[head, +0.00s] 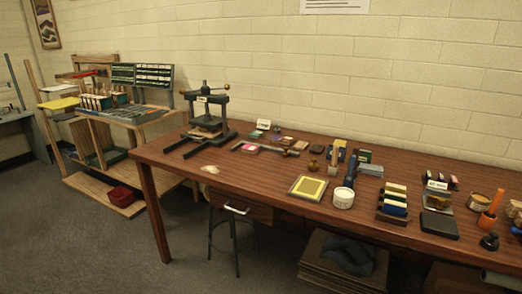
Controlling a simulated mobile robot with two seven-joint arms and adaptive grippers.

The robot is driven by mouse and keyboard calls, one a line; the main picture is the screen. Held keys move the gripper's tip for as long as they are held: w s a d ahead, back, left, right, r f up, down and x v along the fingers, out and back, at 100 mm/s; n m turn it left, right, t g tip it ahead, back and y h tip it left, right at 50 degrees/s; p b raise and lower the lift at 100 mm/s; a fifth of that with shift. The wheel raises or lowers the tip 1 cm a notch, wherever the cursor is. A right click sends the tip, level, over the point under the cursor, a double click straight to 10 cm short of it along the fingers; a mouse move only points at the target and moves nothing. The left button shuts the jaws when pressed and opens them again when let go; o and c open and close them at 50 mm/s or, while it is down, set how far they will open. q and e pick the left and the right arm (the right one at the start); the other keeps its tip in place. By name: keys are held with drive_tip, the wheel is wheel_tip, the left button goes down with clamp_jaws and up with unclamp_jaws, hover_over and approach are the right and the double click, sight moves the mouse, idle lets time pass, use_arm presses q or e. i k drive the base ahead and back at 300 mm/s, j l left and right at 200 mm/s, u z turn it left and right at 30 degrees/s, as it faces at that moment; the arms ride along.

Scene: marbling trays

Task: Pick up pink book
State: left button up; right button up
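A small flat pink item (251,149), which looks like the pink book, lies on the long brown wooden table (225,173). It is to the right of the dark metal press (206,115) and close to a long grey bar (275,149). It is small in the head view, so its cover details cannot be made out. Neither of my grippers shows in this view.
A yellow-framed panel (307,188), a white tub (343,198) and a black block (439,224) stand farther right on the table. A stool (234,222) is partly under it. The table's front left area is mostly clear. Grey floor is open at front left.

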sight(248, 148)
drive_tip(key=i+j+z, duration=0.1)
drive_tip(key=z, duration=0.55)
drive_tip(key=i+j+z, duration=0.15)
drive_tip(key=j+z, duration=0.15)
drive_tip(key=j, duration=0.15)
drive_tip(key=j+z, duration=0.3)
drive_tip(key=j, duration=0.15)
drive_tip(key=i+j+z, duration=0.1)
drive_tip(key=j, duration=0.4)
drive_tip(key=j+z, duration=0.1)
drive_tip(key=j, duration=0.4)
drive_tip(key=i, duration=0.1)
